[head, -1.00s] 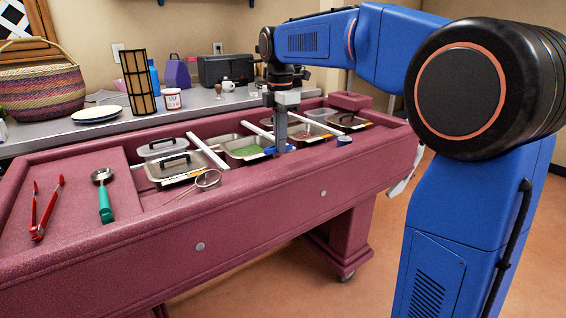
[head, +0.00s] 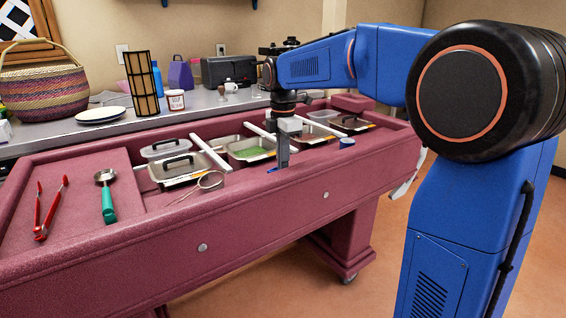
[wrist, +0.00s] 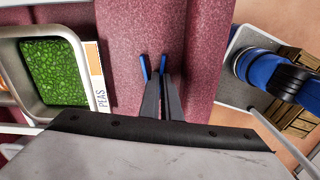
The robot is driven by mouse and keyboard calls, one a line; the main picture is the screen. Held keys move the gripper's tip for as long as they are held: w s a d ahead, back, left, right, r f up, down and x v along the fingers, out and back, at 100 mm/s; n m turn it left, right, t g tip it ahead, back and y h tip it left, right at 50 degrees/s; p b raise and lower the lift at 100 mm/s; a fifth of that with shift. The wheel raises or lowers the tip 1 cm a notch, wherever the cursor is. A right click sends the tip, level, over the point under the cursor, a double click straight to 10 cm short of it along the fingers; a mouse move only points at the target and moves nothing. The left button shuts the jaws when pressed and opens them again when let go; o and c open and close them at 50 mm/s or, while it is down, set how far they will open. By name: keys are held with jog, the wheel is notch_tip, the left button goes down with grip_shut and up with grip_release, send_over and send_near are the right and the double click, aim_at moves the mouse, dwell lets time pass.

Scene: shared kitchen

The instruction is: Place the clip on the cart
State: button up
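The clip is a small blue piece with two prongs, in the wrist view (wrist: 145,68) just at my fingertips. In the head view a bit of its blue (head: 273,170) shows left of the fingertips. My gripper (head: 283,166) points down, its fingers close together on the clip; it also shows in the wrist view (wrist: 161,78). The fingers hide part of the clip. The cart (head: 262,205) is a long maroon serving cart. The clip is low over its front rim, also seen in the wrist view (wrist: 140,25); I cannot tell whether it touches.
Steel pans sit in the cart, one with green peas (head: 250,151). A strainer (head: 210,181), a green-handled scoop (head: 107,200) and red tongs (head: 45,215) lie to the left. A blue roll (head: 346,142) is right of my gripper. The rim near my gripper is clear.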

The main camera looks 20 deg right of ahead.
jog(key=o, duration=0.4)
jog(key=shift+r, duration=0.1)
notch_tip(320, 180, up, 12)
dwell(0.4)
jog(key=s+m, duration=0.1)
jog(key=s, duration=0.1)
jog(key=s+d+f+m, duration=0.1)
jog(key=s, duration=0.2)
jog(key=s+d+f+m+t, duration=0.1)
jog(key=s+m, duration=0.1)
jog(key=shift+s+d, duration=0.1)
jog(key=shift+s, duration=0.15)
jog(key=s+d+f+m+t, duration=0.2)
jog(key=s+f+m, duration=0.6)
jog(key=s+f, duration=0.2)
jog(key=s+d+f+m+t, duration=0.1)
jog(key=s+d+f+m, duration=0.1)
jog(key=s+f+m, duration=0.6)
jog(key=s+f, duration=0.3)
jog(key=s, duration=0.4)
jog(key=shift+d+t, duration=0.3)
jog(key=shift+t, duration=0.1)
jog(key=shift+s, duration=0.1)
